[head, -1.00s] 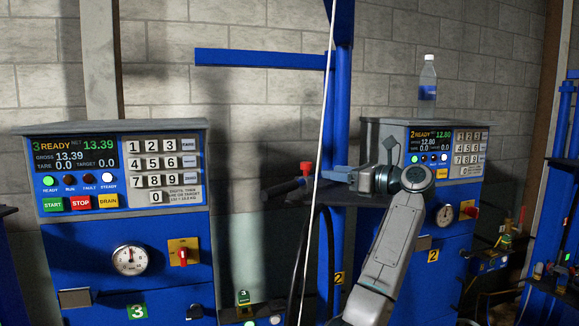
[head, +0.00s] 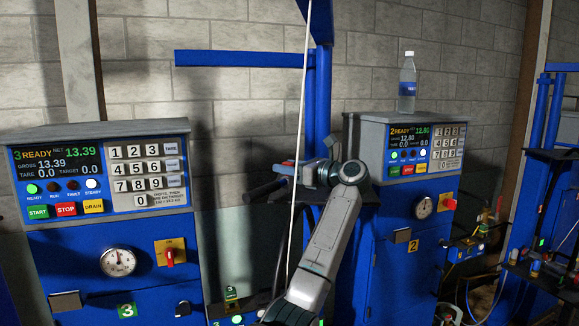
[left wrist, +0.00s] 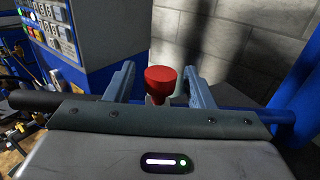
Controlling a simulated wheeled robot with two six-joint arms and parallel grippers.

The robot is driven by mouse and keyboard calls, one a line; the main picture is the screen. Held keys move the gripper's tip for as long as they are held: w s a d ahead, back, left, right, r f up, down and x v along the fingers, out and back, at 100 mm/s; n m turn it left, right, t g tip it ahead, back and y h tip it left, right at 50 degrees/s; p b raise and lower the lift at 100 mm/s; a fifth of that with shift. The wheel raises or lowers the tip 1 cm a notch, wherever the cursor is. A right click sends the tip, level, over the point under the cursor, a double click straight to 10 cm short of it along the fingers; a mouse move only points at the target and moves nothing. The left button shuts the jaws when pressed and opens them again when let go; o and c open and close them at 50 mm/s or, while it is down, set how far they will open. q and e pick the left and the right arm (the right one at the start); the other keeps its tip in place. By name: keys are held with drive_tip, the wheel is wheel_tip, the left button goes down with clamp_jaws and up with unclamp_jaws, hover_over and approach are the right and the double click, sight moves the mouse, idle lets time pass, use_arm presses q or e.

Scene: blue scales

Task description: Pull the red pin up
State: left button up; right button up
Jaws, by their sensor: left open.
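In the head view the red pin (head: 288,163) is a small red patch, mostly covered by my left gripper (head: 292,171). The lower stem is hidden behind the gripper's body in the wrist view. My right gripper is not in view.
A dark and blue horizontal bar (left wrist: 275,116) runs behind the gripper. A thin white cord (head: 302,110) hangs in front of the blue post (head: 318,100). Scale cabinet 3 (head: 80,240) stands left, and cabinet 2 (head: 385,260) right with a bottle (head: 408,85) on top.

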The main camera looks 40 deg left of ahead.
use_arm(q)
clamp_jaws()
drive_tip(key=shift+r+b, duration=0.55)
drive_tip(key=shift+r, duration=1.15)
unclamp_jaws()
